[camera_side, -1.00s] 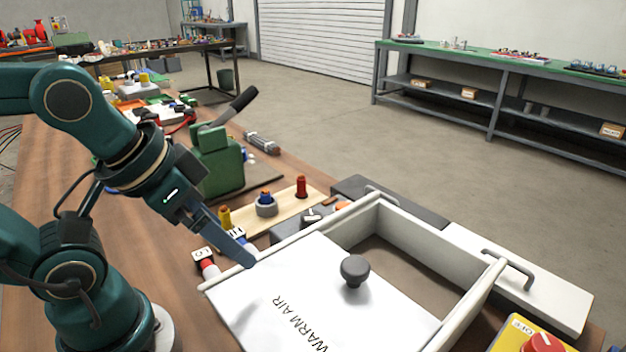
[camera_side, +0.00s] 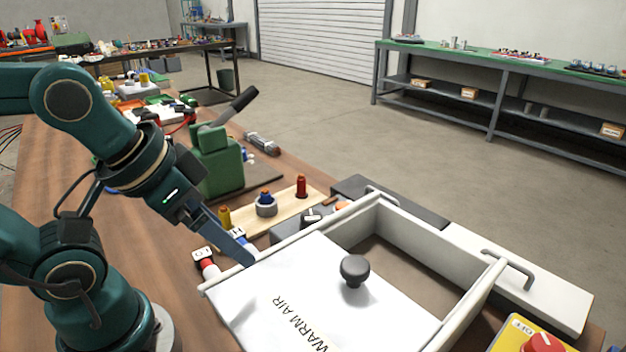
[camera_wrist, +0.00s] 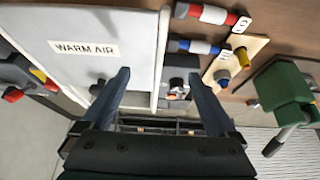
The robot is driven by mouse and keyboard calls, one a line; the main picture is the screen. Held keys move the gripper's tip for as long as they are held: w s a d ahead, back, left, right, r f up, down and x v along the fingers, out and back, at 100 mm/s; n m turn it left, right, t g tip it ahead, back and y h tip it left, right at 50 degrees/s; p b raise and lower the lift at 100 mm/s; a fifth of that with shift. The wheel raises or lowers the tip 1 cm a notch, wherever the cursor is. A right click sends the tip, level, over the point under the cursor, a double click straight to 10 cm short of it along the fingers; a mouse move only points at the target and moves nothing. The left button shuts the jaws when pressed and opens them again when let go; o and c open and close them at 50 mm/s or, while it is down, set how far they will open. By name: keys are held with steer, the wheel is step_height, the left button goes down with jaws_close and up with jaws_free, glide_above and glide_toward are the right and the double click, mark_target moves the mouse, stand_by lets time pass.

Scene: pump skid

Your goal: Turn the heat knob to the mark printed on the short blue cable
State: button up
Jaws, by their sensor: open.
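A small dark knob with a white pointer (camera_side: 311,215) sits on a grey box beside the white box; no heat label is readable. It also shows in the wrist view (camera_wrist: 177,84), between my fingers in the picture. A blue-and-white cable piece (camera_wrist: 199,47) with a white end tag lies beside a longer red-and-white one (camera_wrist: 206,13). The blue tag's mark is too small to read surely. In the side view the blue piece (camera_side: 241,242) is partly hidden by my gripper. My gripper (camera_wrist: 160,77) is open and empty, its fingers (camera_side: 235,245) near the white box's left edge.
The white box has a WARM AIR lid (camera_side: 290,290) with a dark round knob (camera_side: 355,270) standing up. A wooden board (camera_side: 285,212) with coloured plugs and a green lever unit (camera_side: 215,165) stand behind. A yellow box with a red knob (camera_side: 543,343) is at front right.

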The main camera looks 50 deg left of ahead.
steer(key=shift+s+n, duration=0.1)
steer(key=shift+n, duration=0.4)
steer(key=w+r+n, duration=0.5)
steer(key=r, duration=0.1)
steer(key=n+g, duration=0.6)
steer(key=n, duration=0.2)
glide_above(312, 216)
step_height(312, 216, down, 11)
steer(key=shift+r, duration=0.1)
steer(key=shift+f, duration=2.45)
steer(key=shift+c, duration=0.4)
